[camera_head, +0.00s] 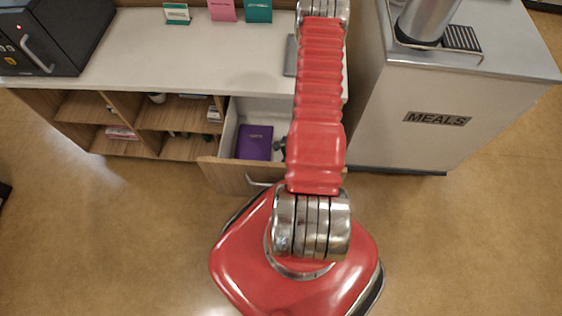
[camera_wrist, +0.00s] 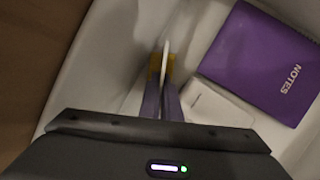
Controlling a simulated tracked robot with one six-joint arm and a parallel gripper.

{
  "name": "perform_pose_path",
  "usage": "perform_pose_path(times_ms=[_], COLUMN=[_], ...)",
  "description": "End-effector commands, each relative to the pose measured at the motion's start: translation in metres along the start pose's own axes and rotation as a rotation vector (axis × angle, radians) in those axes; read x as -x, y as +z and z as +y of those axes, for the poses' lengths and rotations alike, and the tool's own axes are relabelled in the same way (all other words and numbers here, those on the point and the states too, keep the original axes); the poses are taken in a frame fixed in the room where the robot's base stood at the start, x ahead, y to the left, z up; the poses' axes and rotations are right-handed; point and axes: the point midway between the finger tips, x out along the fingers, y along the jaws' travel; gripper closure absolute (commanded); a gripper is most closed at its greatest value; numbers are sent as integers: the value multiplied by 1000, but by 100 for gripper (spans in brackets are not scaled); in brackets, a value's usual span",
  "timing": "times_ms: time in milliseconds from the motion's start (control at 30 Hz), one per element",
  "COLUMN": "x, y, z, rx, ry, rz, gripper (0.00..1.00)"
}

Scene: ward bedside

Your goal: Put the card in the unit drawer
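The unit drawer (camera_head: 228,133) is pulled open below the white counter. In the wrist view, its pale interior (camera_wrist: 107,50) lies beneath my gripper. My gripper (camera_wrist: 161,68) points down into the drawer, its fingers close together with yellowish tips. A thin white card (camera_wrist: 166,52), seen nearly edge-on, stands between the fingertips, and my gripper appears shut on it. I cannot tell whether the card touches the drawer floor. In the head view, my arm hides the card and most of my gripper.
A purple notebook (camera_head: 254,142) marked NOTES lies in the drawer; it also shows in the wrist view (camera_wrist: 262,62). A small white item (camera_wrist: 212,106) lies beside it. The drawer front (camera_head: 225,178) stands out from the unit. A MEALS cabinet (camera_head: 400,135) stands at the right.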

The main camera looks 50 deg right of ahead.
Motion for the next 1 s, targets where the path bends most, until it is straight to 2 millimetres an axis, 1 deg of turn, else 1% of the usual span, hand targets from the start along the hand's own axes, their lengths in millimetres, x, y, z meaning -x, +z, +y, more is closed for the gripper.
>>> perform_pose_path(times_ms=[33, 133, 467, 500, 767, 1000], x=[-4, -8, -10, -10, -10, -10], y=[-2, -4, -4, -4, -4, -4], z=[-1, -2, -2, -2, -2, -2], rx=[0, -1, -1, -1, -1, -1], ry=[0, -1, -1, -1, -1, -1], rz=[0, 0, 1, 1, 1, 1], gripper=[100, 100, 100, 96, 78, 78])
